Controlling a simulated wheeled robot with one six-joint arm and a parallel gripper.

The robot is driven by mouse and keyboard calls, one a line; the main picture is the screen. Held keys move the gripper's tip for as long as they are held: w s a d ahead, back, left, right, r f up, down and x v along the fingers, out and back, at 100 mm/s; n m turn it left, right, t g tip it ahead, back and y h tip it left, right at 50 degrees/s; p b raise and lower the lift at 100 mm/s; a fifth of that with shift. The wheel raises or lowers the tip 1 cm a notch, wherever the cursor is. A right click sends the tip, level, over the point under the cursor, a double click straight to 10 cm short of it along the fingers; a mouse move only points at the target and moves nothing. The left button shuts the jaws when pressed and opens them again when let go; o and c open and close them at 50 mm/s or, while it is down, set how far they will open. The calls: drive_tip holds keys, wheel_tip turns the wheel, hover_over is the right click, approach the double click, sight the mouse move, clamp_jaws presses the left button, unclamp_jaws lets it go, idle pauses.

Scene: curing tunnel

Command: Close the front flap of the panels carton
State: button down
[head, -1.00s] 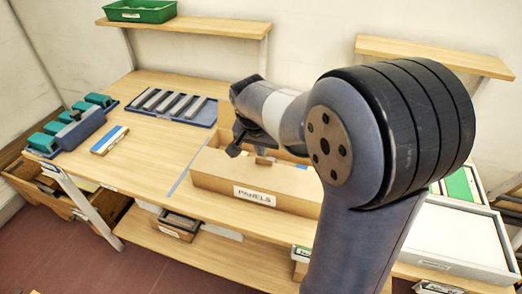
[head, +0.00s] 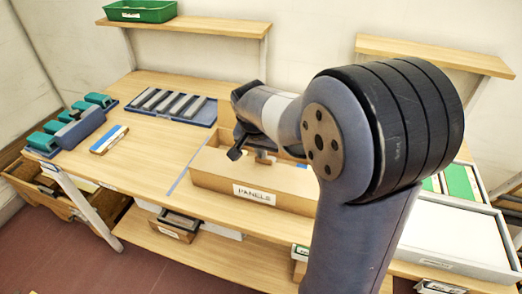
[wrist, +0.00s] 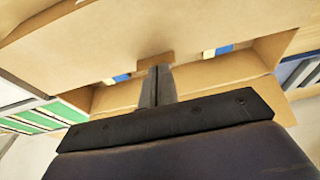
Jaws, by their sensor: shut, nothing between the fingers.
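The panels carton (head: 252,195) is a brown cardboard box labelled PANELS at the front of the table. A flat cardboard strip, seemingly the front flap (head: 240,176), lies along its front top edge; I cannot tell its exact angle. In the wrist view a broad cardboard panel (wrist: 85,45) with a small notch crosses the picture, and blue-and-white pieces (wrist: 122,78) show through gaps beside it. My gripper (head: 264,158) is over the carton's opening, its fingers (wrist: 158,72) shut and empty, tips close to the notch. Whether they touch is unclear. My arm hides the carton's right end.
A blue tray of grey bars (head: 172,105) lies behind left. A blue-and-white piece (head: 110,140) and a rack of teal blocks (head: 75,128) are further left. A white-topped tray (head: 455,240) is at the right. Bare table lies left of the carton.

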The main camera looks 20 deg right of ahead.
drive_tip(key=shift+s+f, duration=0.2)
drive_tip(key=shift+f, duration=0.2)
drive_tip(key=shift+w+d+r+p, duration=0.1)
drive_tip(key=shift+w+r+p, duration=0.15)
drive_tip(key=shift+r+p, duration=0.65)
wheel_tip(320, 180, up, 4)
drive_tip(key=shift+f+p, duration=0.25)
drive_tip(key=shift+p, duration=1)
drive_tip(key=v, duration=1)
drive_tip(key=shift+w+b, duration=0.2)
drive_tip(key=shift+b, duration=0.15)
drive_tip(key=shift+d, duration=0.1)
drive_tip(key=b, duration=0.2)
hover_over(262, 164)
wheel_tip(262, 164, down, 13)
drive_tip(key=shift+r, duration=0.15)
drive_tip(key=shift+f+b, duration=0.6)
drive_tip(key=shift+f, duration=0.1)
